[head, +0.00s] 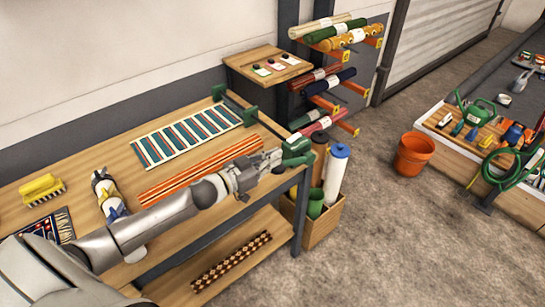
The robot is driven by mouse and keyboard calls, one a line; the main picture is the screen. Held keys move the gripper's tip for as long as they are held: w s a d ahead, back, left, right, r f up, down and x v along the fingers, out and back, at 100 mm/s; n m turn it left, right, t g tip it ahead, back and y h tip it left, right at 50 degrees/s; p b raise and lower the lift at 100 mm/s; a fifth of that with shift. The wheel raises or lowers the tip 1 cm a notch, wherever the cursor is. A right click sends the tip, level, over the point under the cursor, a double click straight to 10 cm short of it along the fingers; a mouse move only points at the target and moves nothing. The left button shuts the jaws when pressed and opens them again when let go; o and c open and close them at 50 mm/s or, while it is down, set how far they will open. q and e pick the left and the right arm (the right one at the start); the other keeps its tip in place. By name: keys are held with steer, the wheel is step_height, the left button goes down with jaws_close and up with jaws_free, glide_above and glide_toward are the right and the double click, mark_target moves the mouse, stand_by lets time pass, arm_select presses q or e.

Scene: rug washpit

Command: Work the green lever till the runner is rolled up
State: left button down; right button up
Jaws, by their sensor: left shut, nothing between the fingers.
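A striped teal, cream and red runner (187,134) lies mostly flat on the wooden bench, its far right end near two green brackets (250,116). A dark bar seems to run between the brackets. The green lever (297,148) shows at the bench's right end, just beyond my left gripper (278,158). That gripper is shut and empty, with its fingertips right by the lever; I cannot tell if they touch it. The gripper hides part of the bench edge and perhaps part of the lever. My right gripper is not in view.
An orange striped strip (190,176) lies on the bench in front of the runner. A yellow brush (42,188) and a bottle (106,188) stand at left. A crate of rolls (322,222) stands close by the bench's right end. Floor is free around the orange bucket (413,154).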

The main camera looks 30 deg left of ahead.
arm_select(q)
steer(key=shift+f, duration=0.1)
steer(key=shift+s+a+f+t+h+b, duration=0.25)
steer(key=shift+s+f+t+b, duration=0.3)
steer(key=shift+f+b, duration=1.45)
steer(key=shift+s+a+f+t+h+b, duration=0.2)
steer(key=shift+s+f+t+b, duration=0.35)
steer(key=shift+f+b, duration=1.5)
steer(key=shift+s+a+f+t+h+b, duration=0.2)
steer(key=shift+s+f+t+b, duration=0.3)
steer(key=shift+f+b, duration=1.5)
steer(key=shift+s+r+b, duration=0.1)
steer(key=shift+r+b, duration=0.65)
